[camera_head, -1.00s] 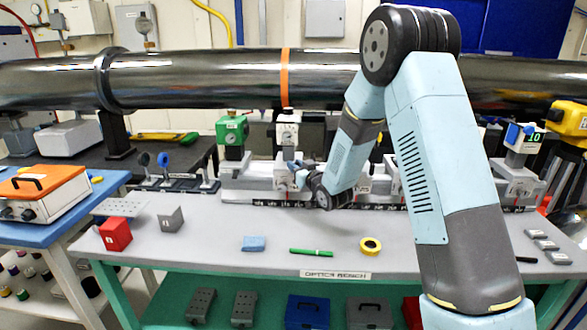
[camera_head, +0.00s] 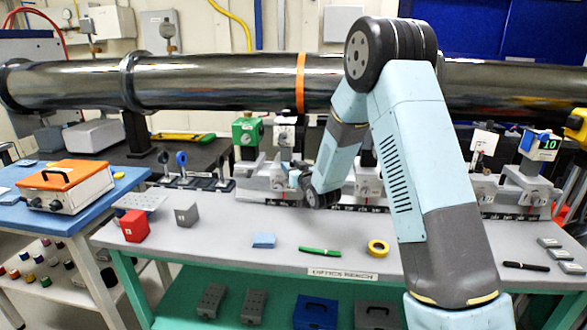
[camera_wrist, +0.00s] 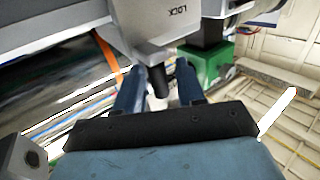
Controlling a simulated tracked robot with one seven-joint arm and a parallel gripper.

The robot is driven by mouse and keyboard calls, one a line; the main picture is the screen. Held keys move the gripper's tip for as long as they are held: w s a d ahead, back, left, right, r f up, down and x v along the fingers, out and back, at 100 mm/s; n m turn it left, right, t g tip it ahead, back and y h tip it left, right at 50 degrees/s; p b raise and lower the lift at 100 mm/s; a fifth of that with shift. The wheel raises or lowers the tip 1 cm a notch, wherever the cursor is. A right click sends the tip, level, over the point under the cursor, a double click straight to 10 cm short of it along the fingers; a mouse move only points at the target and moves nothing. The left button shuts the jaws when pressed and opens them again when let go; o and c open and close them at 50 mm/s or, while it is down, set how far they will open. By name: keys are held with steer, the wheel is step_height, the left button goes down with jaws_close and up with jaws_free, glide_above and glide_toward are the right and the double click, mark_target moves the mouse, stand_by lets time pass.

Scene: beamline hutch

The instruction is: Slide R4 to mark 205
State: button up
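A white-topped rider (camera_head: 285,132) stands on the optics rail, close to the right of the green-topped rider (camera_head: 247,133). My gripper (camera_head: 296,176) is at its front side. In the wrist view a pale block marked LOCK (camera_wrist: 160,25) is just past my fingers, with a dark post (camera_wrist: 158,80) standing out from it. My two blue fingers (camera_wrist: 158,75) stand on either side of this post, with narrow gaps showing. I cannot read which rider is R4, and mark 205 on the scale strip (camera_head: 360,208) is too small to read.
A green block (camera_wrist: 208,62) is close to my right finger in the wrist view. More riders stand to the right, partly behind my arm. A dark beam pipe (camera_head: 220,80) runs above the rail. The bench front (camera_head: 225,240) holds a red cube, grey cube, pen and yellow tape.

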steer(key=v, duration=1.3)
steer(key=shift+s, duration=0.4)
steer(key=shift+d, duration=0.1)
steer(key=s+d+r+m+g+h, duration=0.2)
steer(key=s+d+r+g+h, duration=0.35)
steer(key=s+d+r, duration=0.55)
steer(key=s+d+r+m+g, duration=0.1)
steer(key=s+r+g, duration=0.1)
steer(key=s, duration=1)
steer(key=s+d+r+m+g+h, duration=0.1)
steer(key=s+r+g, duration=0.2)
steer(key=s, duration=1)
steer(key=shift+s+r+m, duration=0.25)
steer(key=shift+r+m, duration=0.05)
